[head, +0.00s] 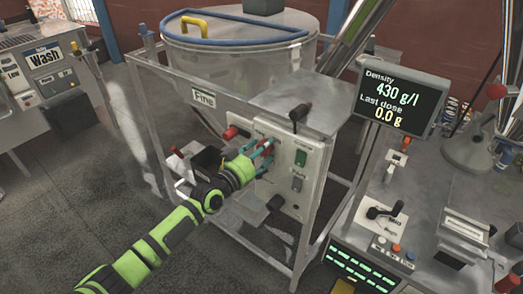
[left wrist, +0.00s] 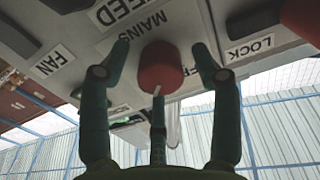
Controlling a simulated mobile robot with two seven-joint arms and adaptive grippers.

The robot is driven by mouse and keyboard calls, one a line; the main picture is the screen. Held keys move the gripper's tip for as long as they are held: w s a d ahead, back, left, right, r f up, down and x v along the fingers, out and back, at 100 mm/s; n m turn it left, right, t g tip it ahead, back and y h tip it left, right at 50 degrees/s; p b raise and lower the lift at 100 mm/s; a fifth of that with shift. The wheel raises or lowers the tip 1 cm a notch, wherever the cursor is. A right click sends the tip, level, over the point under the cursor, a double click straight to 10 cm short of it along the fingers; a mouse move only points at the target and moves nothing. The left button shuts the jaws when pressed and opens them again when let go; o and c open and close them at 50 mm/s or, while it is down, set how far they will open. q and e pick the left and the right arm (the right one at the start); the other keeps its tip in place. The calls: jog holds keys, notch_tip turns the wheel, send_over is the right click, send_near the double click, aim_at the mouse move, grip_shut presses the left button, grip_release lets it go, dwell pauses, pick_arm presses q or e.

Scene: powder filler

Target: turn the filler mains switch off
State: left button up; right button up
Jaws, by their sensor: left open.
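My right gripper is out of view.
A "FAN" label (left wrist: 50,62), a "LOCK" label (left wrist: 250,48) and another red knob (left wrist: 302,20) lie near the switch. A black lever (head: 299,112) juts above the panel. The display (head: 402,102) and a bench with a handle (head: 385,210) stand at right.

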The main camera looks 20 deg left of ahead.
pick_arm(q)
jog(key=c, duration=1.2)
jog(key=shift+o, duration=0.2)
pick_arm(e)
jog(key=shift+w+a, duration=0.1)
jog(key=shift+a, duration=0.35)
pick_arm(q)
jog(key=shift+n, duration=0.3)
jog(key=n+b, duration=0.1)
jog(key=n, duration=0.2)
jog(key=shift+n, duration=0.4)
jog(key=n, duration=0.4)
jog(key=shift+n, duration=0.3)
jog(key=n, duration=0.4)
jog(key=shift+n, duration=2.5)
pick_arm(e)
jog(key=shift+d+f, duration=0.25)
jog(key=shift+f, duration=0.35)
